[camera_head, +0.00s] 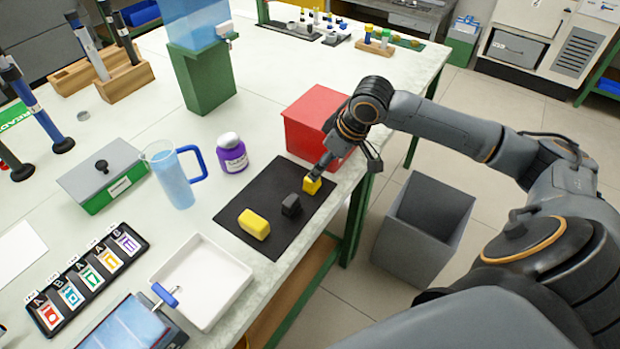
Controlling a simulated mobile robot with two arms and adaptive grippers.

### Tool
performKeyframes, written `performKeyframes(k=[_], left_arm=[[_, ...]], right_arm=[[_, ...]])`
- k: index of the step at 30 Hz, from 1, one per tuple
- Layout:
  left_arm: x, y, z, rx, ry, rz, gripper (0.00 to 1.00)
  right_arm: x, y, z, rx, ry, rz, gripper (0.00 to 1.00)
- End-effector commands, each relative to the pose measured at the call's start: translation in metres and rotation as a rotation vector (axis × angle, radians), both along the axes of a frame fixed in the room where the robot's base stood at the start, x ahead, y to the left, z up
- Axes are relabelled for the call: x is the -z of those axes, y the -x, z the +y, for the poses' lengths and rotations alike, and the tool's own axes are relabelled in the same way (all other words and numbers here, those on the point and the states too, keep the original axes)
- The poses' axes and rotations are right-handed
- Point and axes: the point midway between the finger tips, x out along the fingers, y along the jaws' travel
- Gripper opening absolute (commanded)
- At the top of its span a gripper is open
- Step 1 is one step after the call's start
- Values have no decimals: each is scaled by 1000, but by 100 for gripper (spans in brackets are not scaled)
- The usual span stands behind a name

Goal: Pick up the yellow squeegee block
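A black mat (232,208) lies near the table's right edge. A larger yellow block (254,224) with rounded edges lies on its near left part. A smaller yellow block (312,186) is on its right part, with a small black block (291,205) between the two. I cannot tell from looks alone which yellow block is the squeegee block. My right gripper (317,172) reaches down from the right, its fingertips at the top of the smaller yellow block. The fingers are small and partly hidden, so their opening and any grip are unclear. My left gripper is out of view.
A red box (306,112) stands close behind my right gripper. A purple jar (231,153) and a blue pitcher (172,176) stand left of the mat. A white tray (238,283) lies in front. A grey bin (420,228) stands on the floor beside the table.

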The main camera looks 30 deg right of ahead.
Motion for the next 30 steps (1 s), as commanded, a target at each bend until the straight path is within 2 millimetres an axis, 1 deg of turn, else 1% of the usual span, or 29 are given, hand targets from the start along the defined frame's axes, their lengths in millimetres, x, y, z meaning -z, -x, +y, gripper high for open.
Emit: performKeyframes(k=[1,3,6,8,11,15,17,18,21,24,29,30], left_arm=[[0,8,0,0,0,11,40],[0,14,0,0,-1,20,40],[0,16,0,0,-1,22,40],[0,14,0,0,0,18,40],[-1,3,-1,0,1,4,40],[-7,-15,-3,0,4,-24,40],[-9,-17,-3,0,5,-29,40],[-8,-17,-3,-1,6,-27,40],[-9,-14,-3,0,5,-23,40],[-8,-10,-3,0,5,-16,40],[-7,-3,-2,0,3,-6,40],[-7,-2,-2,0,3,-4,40]], right_arm=[[10,-3,3,0,-3,2,69],[21,-8,4,0,-2,0,69],[31,-12,5,0,-1,0,69],[35,-14,6,0,0,-1,69],[40,-16,6,0,0,-1,69],[56,-25,9,1,-1,0,69],[65,-29,10,1,-1,0,69],[71,-31,11,1,0,0,69],[80,-35,12,0,0,-1,69],[84,-36,12,-1,2,-2,69],[84,-36,12,-1,2,-2,69],[84,-36,12,-1,2,-3,65]])
